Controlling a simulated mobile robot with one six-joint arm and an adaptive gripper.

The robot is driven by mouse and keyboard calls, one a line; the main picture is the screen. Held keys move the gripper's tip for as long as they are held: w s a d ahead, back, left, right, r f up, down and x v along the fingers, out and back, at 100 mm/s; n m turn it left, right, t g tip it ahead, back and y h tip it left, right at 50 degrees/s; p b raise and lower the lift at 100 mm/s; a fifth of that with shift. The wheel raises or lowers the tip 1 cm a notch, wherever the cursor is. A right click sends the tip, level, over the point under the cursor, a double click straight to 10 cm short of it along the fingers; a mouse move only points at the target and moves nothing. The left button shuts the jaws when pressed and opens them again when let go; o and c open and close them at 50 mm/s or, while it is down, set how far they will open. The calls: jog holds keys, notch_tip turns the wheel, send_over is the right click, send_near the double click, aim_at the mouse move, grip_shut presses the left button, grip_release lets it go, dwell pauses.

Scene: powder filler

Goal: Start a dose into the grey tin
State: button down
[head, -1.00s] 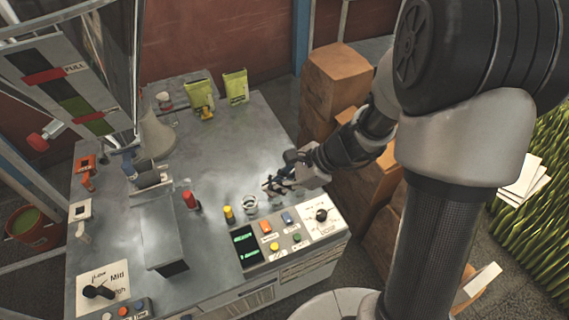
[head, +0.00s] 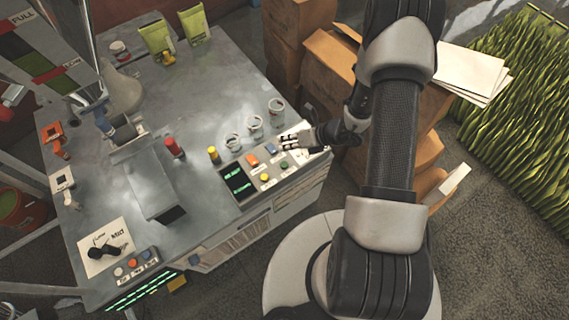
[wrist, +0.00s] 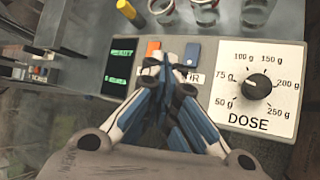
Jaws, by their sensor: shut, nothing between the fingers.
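Three small round tins stand in a row behind the control panel: a left tin (head: 232,142), a middle tin (head: 255,127) and a right tin (head: 276,107). I cannot tell which is the grey one. My gripper (wrist: 172,66) is shut and empty, low over the panel; in the head view it (head: 289,143) is near the panel's right part. Its fingertips are just below an orange button (wrist: 153,47) and a blue button (wrist: 192,54); contact cannot be told. The dose dial (wrist: 258,86) is right of the fingers. My fingers hide the panel's lower buttons in the wrist view.
A black display (head: 238,182) with green text is left of the buttons. A yellow-topped post (head: 213,154) and a red-topped post (head: 174,147) stand left of the tins. Cardboard boxes (head: 320,70) stand beyond the table's right edge.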

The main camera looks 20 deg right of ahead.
aim_at(286, 162)
jog(key=shift+f, duration=0.1)
notch_tip(286, 162, down, 9)
jog(key=b, duration=0.6)
jog(key=shift+r+b, duration=0.2)
jog(key=shift+b, duration=0.2)
dwell(0.9)
jog(key=shift+f+b, duration=0.45)
jog(key=shift+f+b, duration=0.35)
jog(key=shift+f, duration=0.05)
dwell(0.5)
dwell(0.3)
jog(key=shift+r+p, duration=0.6)
jog(key=shift+r, duration=0.25)
